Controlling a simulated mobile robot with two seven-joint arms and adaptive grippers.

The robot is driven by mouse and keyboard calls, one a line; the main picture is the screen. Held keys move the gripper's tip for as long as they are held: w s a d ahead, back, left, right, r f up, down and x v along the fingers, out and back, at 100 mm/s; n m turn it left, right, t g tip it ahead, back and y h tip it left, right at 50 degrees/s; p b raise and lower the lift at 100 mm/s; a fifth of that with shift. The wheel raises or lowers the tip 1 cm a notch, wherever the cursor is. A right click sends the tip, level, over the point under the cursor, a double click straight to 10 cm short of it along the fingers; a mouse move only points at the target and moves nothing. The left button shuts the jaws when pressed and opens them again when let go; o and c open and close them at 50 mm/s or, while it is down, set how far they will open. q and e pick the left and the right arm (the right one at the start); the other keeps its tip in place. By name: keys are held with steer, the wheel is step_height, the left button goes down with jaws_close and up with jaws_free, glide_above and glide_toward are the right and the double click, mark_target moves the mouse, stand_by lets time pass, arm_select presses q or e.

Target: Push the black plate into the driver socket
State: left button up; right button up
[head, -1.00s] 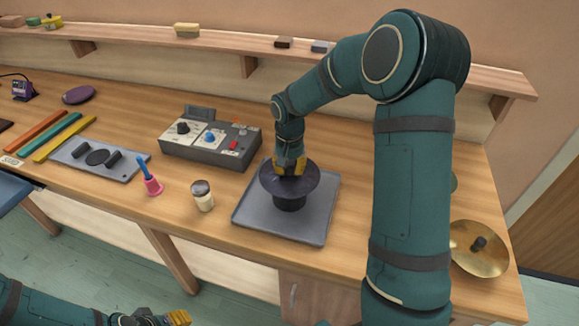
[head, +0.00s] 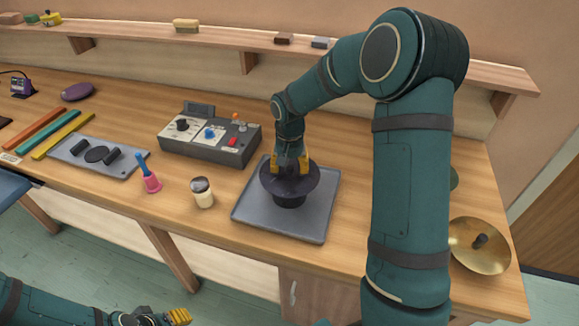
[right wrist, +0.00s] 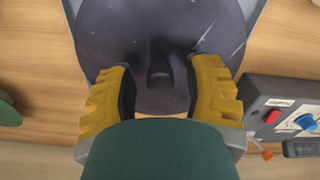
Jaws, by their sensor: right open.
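The black plate (head: 290,185) is a wide dark disc with a small central knob, which shows in the right wrist view (right wrist: 160,76). It rests on top of a dark round base (head: 289,203), apparently the driver socket, on a grey tray. The plate hides the socket's opening, so I cannot tell how deep it sits. My right gripper (head: 290,163) is open just above the plate. Its yellow-padded fingers are spread on either side of the knob and apart from it. My left gripper (head: 178,317) is low at the bottom left, away from the bench, its opening unclear.
The grey tray (head: 243,213) lies on the bench. A brass cymbal (head: 479,258) is at the right. Bare bench separates tray and jar.

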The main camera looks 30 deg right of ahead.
mark_target(289, 166)
step_height(289, 166, up, 12)
stand_by(0.5)
stand_by(0.4)
